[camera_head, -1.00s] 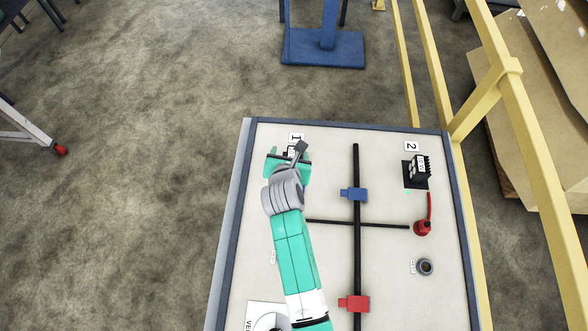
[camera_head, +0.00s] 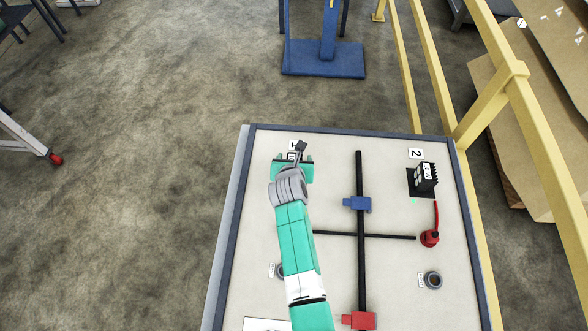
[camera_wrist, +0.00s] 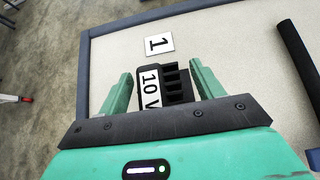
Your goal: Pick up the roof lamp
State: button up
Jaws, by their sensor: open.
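A black finned block with a white label reading "10 V" (camera_wrist: 151,88) sits by the card marked 1; it looks like a lamp, the label partly cut off. My gripper (camera_wrist: 160,72) is open, with one green finger on each side of the block and gaps showing between. In the head view my gripper (camera_head: 292,165) is over the back left of the table and mostly hides the block. A second black finned block (camera_head: 427,177) with a white label stands on a dark square by the card marked 2 at the back right. I cannot tell from labels which is the roof lamp.
The pale table (camera_head: 330,270) has a dark raised rim. A black bar cross with a blue clamp (camera_head: 357,204) and a red clamp (camera_head: 359,320) divides it. A yellow rail (camera_head: 487,107) passes the right edge.

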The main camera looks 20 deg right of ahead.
aim_at(294, 157)
jog(key=shift+r, duration=0.1)
jog(key=c, duration=1.2)
notch_tip(294, 157, up, 10)
jog(key=p, duration=0.3)
